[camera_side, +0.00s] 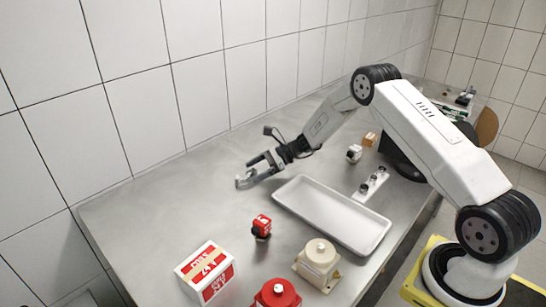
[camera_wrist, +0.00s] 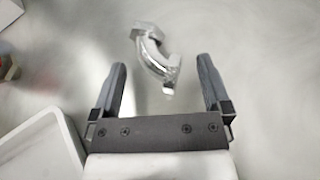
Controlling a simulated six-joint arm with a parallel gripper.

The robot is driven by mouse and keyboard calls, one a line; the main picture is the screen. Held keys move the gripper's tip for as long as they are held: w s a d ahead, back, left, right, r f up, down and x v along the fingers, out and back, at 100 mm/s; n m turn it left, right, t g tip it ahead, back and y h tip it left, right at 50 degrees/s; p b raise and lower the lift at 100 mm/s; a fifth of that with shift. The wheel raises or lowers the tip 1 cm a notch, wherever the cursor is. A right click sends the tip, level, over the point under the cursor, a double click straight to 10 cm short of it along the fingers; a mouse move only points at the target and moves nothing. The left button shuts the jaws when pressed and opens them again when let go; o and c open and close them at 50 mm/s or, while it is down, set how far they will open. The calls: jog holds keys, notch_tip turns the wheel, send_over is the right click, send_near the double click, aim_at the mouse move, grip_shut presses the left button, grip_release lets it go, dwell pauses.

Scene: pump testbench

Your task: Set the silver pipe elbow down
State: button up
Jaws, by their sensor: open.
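The silver pipe elbow (camera_wrist: 154,60) shows in the wrist view as a shiny curved piece with a flange at its upper end. It appears to rest on the grey metal table, just beyond and between my fingertips. In the side view the elbow (camera_side: 243,182) is at the tip of my gripper (camera_side: 262,164), left of the white tray. In the wrist view my gripper (camera_wrist: 160,75) is open, with clear space between each finger and the elbow.
The white tray (camera_side: 282,193) lies right of the elbow. A small red part (camera_side: 262,224), a red-and-white box (camera_side: 205,270), a beige pump (camera_side: 318,262) and a red one (camera_side: 277,294) stand nearer the camera. The table (camera_side: 150,215) is bare to the left.

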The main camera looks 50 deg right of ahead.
jog(key=v, duration=1.1)
jog(key=shift+s, duration=0.1)
jog(key=shift+a, duration=0.1)
jog(key=shift+a, duration=0.25)
jog(key=s+a+n+g, duration=0.1)
jog(key=s+a+n+g+h, duration=0.1)
jog(key=a, duration=0.1)
jog(key=s+a+n+g+h, duration=0.1)
jog(key=a+n, duration=0.1)
jog(key=shift+s+r, duration=0.4)
jog(key=s+a+n+h, duration=0.1)
jog(key=s, duration=0.1)
jog(key=s+a+n+g+h, duration=0.1)
jog(key=n, duration=0.1)
jog(key=s+a+r+n+g+h, duration=0.1)
jog(key=s+a, duration=0.1)
jog(key=shift+s+n, duration=0.3)
jog(key=s+a+r+n+h, duration=0.1)
jog(key=s+a+n+h, duration=0.1)
jog(key=s+n, duration=0.5)
jog(key=s+a+r+n+t+h, duration=0.1)
jog(key=s+a+r+n+h, duration=0.1)
jog(key=s+n+h, duration=0.2)
jog(key=s+n, duration=0.3)
jog(key=n, duration=0.1)
jog(key=shift+a+r+h, duration=0.2)
jog(key=shift+a+h, duration=0.05)
jog(key=shift+h, duration=0.15)
